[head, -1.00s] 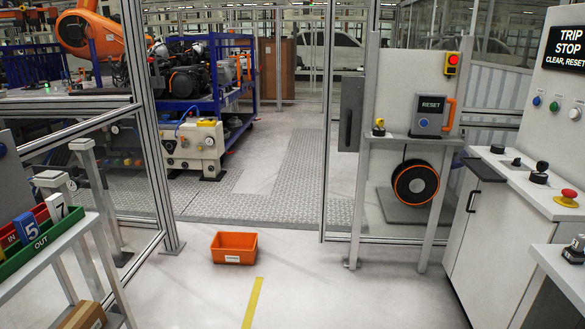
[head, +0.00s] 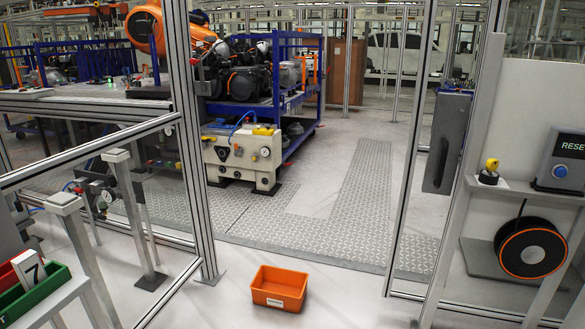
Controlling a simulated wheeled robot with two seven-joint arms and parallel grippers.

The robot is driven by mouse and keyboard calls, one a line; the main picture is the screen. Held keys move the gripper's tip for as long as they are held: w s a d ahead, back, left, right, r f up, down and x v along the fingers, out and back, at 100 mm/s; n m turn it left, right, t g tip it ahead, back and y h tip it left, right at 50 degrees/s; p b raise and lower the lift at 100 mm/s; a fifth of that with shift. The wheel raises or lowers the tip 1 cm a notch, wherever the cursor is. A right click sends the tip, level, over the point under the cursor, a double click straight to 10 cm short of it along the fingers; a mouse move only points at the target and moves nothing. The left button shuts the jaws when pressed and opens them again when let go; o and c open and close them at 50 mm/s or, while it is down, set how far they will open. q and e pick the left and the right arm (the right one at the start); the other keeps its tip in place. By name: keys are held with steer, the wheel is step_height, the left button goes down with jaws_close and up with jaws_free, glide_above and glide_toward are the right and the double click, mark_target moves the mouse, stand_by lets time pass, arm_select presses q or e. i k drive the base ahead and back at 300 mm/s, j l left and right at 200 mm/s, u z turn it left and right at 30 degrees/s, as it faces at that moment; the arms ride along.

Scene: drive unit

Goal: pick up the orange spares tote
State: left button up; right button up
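The orange spares tote (head: 279,289) sits upright on the light floor in the lower middle of the head view. It is an open-topped box with a small white label on its front wall, and it looks empty inside. It stands just in front of the opening between the fence posts. Neither of my grippers shows in the head view, so nothing of mine is seen near the tote.
Fence posts (head: 193,150) stand left of the tote and a door frame (head: 408,170) stands right. A shelf stand with a cable reel (head: 531,250) is at right. A green bin (head: 30,296) is at lower left. Floor around the tote is clear.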

mark_target(282, 289)
steer(key=i+u, duration=0.15)
steer(key=i, duration=1.4)
steer(key=i+j+z, duration=0.2)
steer(key=i, duration=0.25)
steer(key=i+j+z, duration=0.2)
steer(key=i, duration=0.25)
steer(key=i+j+z, duration=0.2)
steer(key=i, duration=0.25)
